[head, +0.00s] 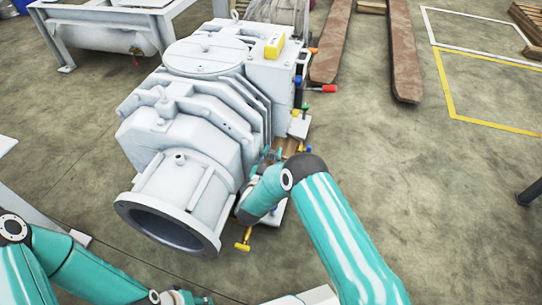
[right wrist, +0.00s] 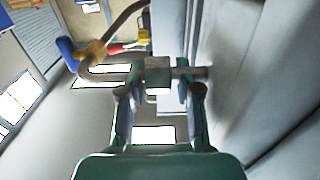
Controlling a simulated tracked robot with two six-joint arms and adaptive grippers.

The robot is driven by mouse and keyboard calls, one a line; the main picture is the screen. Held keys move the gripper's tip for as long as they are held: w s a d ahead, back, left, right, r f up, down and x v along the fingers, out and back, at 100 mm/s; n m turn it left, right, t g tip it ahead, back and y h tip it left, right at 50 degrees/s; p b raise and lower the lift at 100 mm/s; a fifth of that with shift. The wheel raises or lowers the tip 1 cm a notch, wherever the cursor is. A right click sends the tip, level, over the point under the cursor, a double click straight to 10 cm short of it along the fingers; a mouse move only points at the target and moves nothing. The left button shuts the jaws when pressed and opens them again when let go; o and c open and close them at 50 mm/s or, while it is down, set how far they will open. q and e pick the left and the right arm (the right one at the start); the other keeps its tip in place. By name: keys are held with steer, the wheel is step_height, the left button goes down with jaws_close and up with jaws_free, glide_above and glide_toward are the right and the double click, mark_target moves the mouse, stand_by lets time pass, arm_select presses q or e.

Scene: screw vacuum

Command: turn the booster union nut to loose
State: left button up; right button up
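In the right wrist view a small grey block-shaped nut (right wrist: 158,75) sits on a thin pipe between the fingers of my right gripper (right wrist: 159,82). It looks like the booster union nut. The fingers stand on either side of it, and a narrow gap seems to show at each side. In the head view my right gripper (head: 267,156) is at the right flank of the big grey pump (head: 205,110), partly hidden by my forearm. The nut cannot be made out there. My left arm is at the bottom left, its gripper cut off by the lower edge.
The pump's side wall (right wrist: 245,75) is close on the right in the wrist view. A bent pipe (right wrist: 110,40) with a blue-ended handle (right wrist: 66,50) is at the upper left. Red (head: 329,89) and yellow (head: 243,240) handles stick out beside the pump.

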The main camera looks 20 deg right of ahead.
steer(key=shift+w+d, duration=0.1)
steer(key=shift+w, duration=0.05)
jaws_close()
steer(key=shift+f+t+h, duration=0.15)
steer(key=shift+t+h, duration=0.45)
steer(key=shift+t, duration=0.3)
steer(key=shift+s+a+t+h, duration=0.2)
steer(key=shift+t+h, duration=0.6)
steer(key=shift+t, duration=0.3)
jaws_free()
